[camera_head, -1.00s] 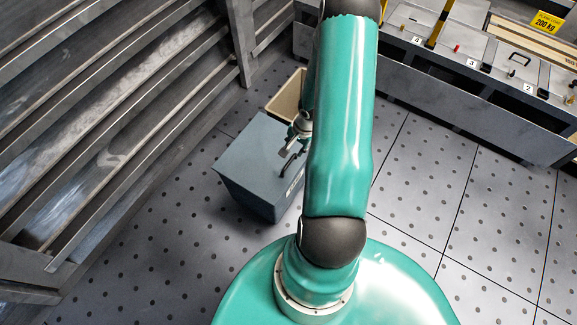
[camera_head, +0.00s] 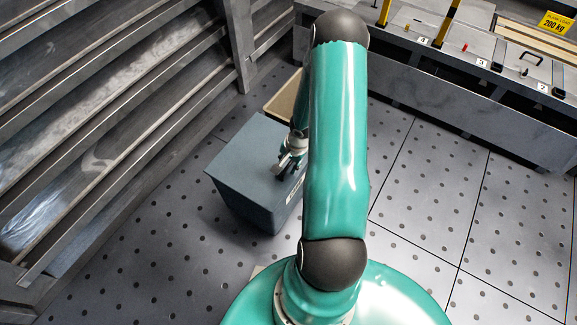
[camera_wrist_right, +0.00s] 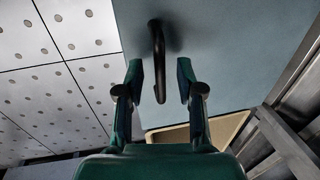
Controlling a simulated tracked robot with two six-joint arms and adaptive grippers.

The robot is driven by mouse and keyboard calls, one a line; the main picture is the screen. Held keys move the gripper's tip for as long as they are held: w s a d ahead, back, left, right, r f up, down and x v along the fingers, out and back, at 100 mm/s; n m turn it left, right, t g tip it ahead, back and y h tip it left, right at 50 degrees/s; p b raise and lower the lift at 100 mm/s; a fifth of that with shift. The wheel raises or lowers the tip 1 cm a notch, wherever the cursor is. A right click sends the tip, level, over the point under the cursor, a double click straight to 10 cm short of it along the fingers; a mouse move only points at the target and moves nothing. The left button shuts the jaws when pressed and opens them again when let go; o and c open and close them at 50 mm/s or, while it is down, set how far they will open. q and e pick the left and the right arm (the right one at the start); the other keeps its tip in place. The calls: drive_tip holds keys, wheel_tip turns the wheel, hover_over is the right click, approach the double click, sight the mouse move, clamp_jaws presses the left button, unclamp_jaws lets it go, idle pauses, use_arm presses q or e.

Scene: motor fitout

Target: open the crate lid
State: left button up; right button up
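The crate (camera_head: 250,205) is a blue-grey box standing on the floor, with its flat lid (camera_head: 248,152) down on it. A dark bar handle (camera_wrist_right: 158,60) rises from the lid in the right wrist view. My right gripper (camera_head: 285,163) is over the lid near its right edge, partly hidden behind my arm in the head view. In the right wrist view its two fingers (camera_wrist_right: 160,78) are apart, with the handle between them and gaps on both sides. The handle is mostly hidden by the gripper in the head view. My left gripper is in neither view.
A tan open box (camera_head: 283,103) stands just behind the crate. Grey metal shelving (camera_head: 110,120) lines the left side. A long grey bench (camera_head: 430,75) with numbered places runs across the back right. The perforated floor (camera_head: 420,190) to the right is clear.

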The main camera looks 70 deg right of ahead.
clamp_jaws()
